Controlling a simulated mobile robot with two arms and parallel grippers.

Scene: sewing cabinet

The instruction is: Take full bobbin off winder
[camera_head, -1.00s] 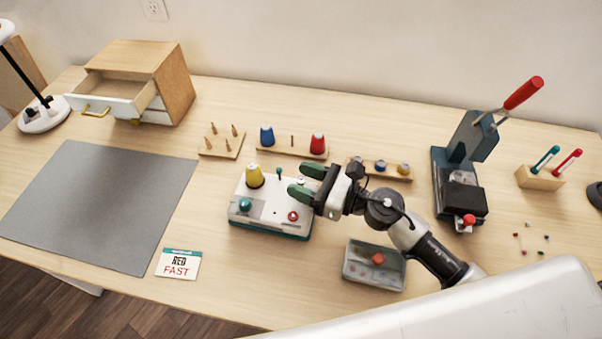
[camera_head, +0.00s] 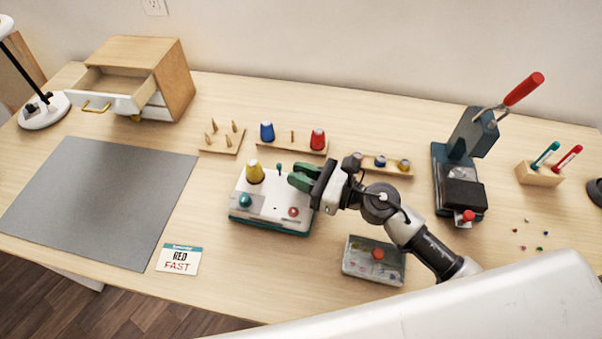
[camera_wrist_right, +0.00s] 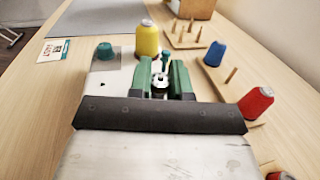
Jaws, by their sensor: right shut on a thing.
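The winder (camera_head: 270,208) is a white-topped box with a teal base, standing mid-table. It carries a yellow thread cone (camera_head: 255,172), a teal knob (camera_head: 245,201), a red button (camera_head: 293,211) and a small teal-tipped post (camera_head: 279,167). In the right wrist view the fingers (camera_wrist_right: 161,82) are shut on a small pale, metallic bobbin (camera_wrist_right: 160,85), low at the winder top. The fingers hide much of it, and I cannot tell whether it still touches its spindle. My left gripper is not in view.
Behind the winder are a rack with blue (camera_head: 267,132) and red (camera_head: 318,139) cones and a bobbin strip (camera_head: 372,171). A lidded box (camera_head: 374,262) lies in front of my right arm. A lever press (camera_head: 460,180) stands right.

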